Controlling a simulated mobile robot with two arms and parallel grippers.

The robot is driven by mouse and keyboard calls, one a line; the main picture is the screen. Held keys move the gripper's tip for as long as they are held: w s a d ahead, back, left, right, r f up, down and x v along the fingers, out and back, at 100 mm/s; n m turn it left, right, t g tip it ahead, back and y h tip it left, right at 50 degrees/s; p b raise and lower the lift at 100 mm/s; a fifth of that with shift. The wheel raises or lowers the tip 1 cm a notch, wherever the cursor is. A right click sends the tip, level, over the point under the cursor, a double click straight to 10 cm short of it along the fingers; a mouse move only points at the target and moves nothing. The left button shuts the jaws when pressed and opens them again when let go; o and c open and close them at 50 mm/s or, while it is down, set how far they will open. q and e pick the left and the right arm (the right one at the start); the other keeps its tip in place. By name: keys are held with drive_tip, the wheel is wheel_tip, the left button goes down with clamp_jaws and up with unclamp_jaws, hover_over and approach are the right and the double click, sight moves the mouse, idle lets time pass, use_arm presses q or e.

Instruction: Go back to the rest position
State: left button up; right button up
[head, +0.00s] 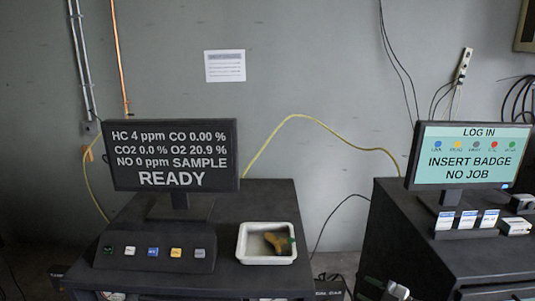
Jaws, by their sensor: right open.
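Only a small part of my right gripper (398,291) shows at the bottom edge, in front of the right cabinet. It is open, and I see nothing between its fingers. The rest of my right arm is out of the picture. My left gripper is not in view.
A black cabinet (285,215) bears a monitor reading READY (175,156), a button panel (155,252) and a white tray (243,246) with a yellowish item (274,242). The right cabinet (395,215) bears a login monitor (470,155) and several badges (467,219). A gap separates the cabinets.

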drive_tip(key=w+d+r+m+t+h, duration=0.2)
drive_tip(key=w+d+m+t+h, duration=0.2)
drive_tip(key=d+m+t+h, duration=0.25)
drive_tip(key=d+f+m+g+h, duration=0.5)
drive_tip(key=d+f+m+h, duration=0.35)
drive_tip(key=m+h, duration=0.2)
drive_tip(key=s+a+f+n+g+y, duration=0.1)
drive_tip(key=s+a+f+g, duration=0.25)
drive_tip(key=s+f, duration=1)
drive_tip(key=s+a+f+g+y, duration=0.1)
drive_tip(key=s+a+f+g, duration=0.3)
drive_tip(key=s+f, duration=0.9)
drive_tip(key=s+a+f+g+y, duration=0.15)
drive_tip(key=s+a+f, duration=0.25)
drive_tip(key=s, duration=0.8)
drive_tip(key=s+a+f+g, duration=0.2)
drive_tip(key=s+a+f, duration=0.2)
drive_tip(key=s, duration=0.8)
drive_tip(key=s+a+f+g, duration=0.2)
drive_tip(key=s+a+f, duration=0.2)
drive_tip(key=s, duration=0.8)
wheel_tip(320, 180, down, 12)
drive_tip(key=w+b, duration=0.1)
drive_tip(key=b, duration=1.1)
drive_tip(key=shift+w+d+f+n+b, duration=0.15)
drive_tip(key=shift+w+d+n+b, duration=0.15)
drive_tip(key=shift+n+b, duration=0.1)
